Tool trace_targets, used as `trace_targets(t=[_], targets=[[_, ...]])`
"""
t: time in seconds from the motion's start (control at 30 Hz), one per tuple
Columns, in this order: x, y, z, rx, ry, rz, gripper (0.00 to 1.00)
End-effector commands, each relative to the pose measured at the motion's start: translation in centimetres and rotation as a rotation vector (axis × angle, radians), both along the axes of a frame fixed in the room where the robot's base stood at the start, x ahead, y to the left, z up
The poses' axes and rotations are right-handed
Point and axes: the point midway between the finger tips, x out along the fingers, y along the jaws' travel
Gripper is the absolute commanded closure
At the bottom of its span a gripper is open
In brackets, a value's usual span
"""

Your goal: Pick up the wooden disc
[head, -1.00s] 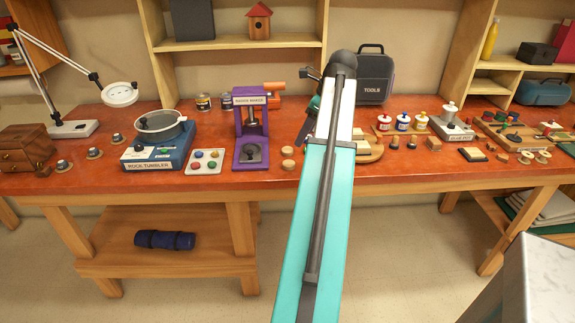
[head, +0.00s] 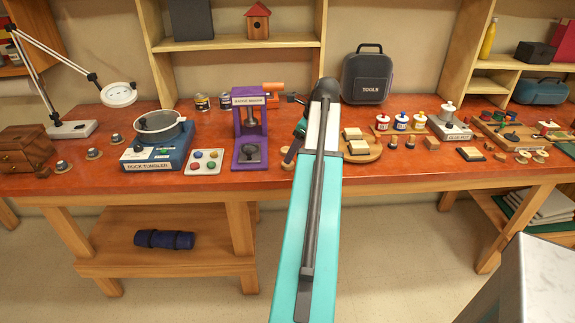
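Small wooden discs lie on the red-brown bench top, just right of the purple badge maker (head: 250,128). The nearer wooden disc (head: 287,166) shows near the bench's front edge, and the other, just behind it (head: 285,150), is partly covered.
A round wooden board (head: 371,156) with square pads sits right of my arm. A grey tools case (head: 367,78) stands behind it. The rock tumbler (head: 158,140) and a tray of coloured buttons (head: 204,168) are left. Paint jars and a glue pot (head: 450,125) stand right.

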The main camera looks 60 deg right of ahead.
Motion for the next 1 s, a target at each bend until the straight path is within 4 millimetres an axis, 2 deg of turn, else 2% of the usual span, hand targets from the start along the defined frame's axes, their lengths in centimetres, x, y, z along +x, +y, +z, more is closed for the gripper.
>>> trace_targets(t=[0.33, 0.73, 1.0], targets=[[0.3, 0.0, -0.6, 0.001, 0.0, 0.001, 0.43], [1.7, 0.1, -4.0, 0.001, 0.0, 0.003, 0.43], [2.0, 0.1, -4.8, 0.0, 0.0, 0.002, 0.43]])
